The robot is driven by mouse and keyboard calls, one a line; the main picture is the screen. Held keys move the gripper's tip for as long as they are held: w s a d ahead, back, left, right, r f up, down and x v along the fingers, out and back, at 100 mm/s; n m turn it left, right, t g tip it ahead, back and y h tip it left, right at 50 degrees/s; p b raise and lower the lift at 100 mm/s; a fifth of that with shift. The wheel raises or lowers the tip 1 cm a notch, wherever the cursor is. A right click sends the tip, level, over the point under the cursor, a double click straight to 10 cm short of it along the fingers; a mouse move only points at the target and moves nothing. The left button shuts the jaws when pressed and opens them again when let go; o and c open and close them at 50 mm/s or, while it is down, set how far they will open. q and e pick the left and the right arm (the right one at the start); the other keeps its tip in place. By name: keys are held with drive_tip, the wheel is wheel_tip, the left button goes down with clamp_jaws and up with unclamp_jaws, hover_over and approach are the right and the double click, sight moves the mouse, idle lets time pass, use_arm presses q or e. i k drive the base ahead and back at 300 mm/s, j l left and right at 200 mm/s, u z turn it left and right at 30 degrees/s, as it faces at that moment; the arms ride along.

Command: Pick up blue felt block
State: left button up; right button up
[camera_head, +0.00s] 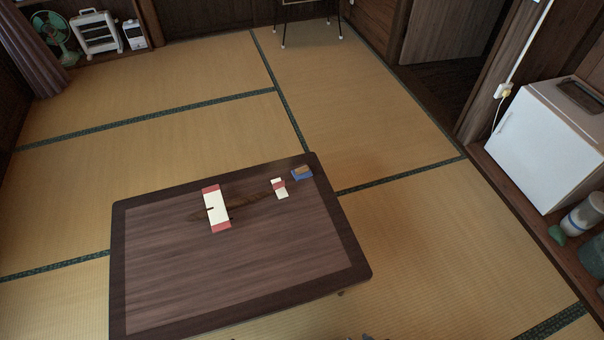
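A small blue block (302,175) with a tan-brown patch on its top lies near the far right corner of the low dark wooden table (190,275). Neither of my grippers can be made out in the head view. Only small dark shapes show at the bottom edge, too little to tell what they are.
A red and white piece (279,187) lies just left of the block; a larger one (216,208) lies farther left. The table's front half is bare. Tatami around the table is open. A white fridge (545,140) stands at right, a green fan (55,36) far left.

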sight(305, 172)
drive_tip(key=k, duration=0.65)
drive_tip(key=z, duration=2.3)
drive_tip(key=i+j, duration=0.1)
drive_tip(key=i, duration=0.55)
drive_tip(key=i+u, duration=0.35)
drive_tip(key=i, duration=0.95)
drive_tip(key=i+j+u, duration=0.1)
drive_tip(key=i+u, duration=0.25)
drive_tip(key=u, duration=0.15)
drive_tip(key=i+u, duration=0.35)
drive_tip(key=u, duration=0.15)
drive_tip(key=i+l+u, duration=0.15)
drive_tip(key=i+u, duration=0.3)
drive_tip(key=i+j+u, duration=0.2)
drive_tip(key=i+u, duration=0.25)
drive_tip(key=i+j+u, duration=0.1)
drive_tip(key=i+u, duration=0.15)
drive_tip(key=u, duration=0.2)
drive_tip(key=i+l+u, duration=0.1)
drive_tip(key=i+u, duration=0.35)
drive_tip(key=k, duration=0.1)
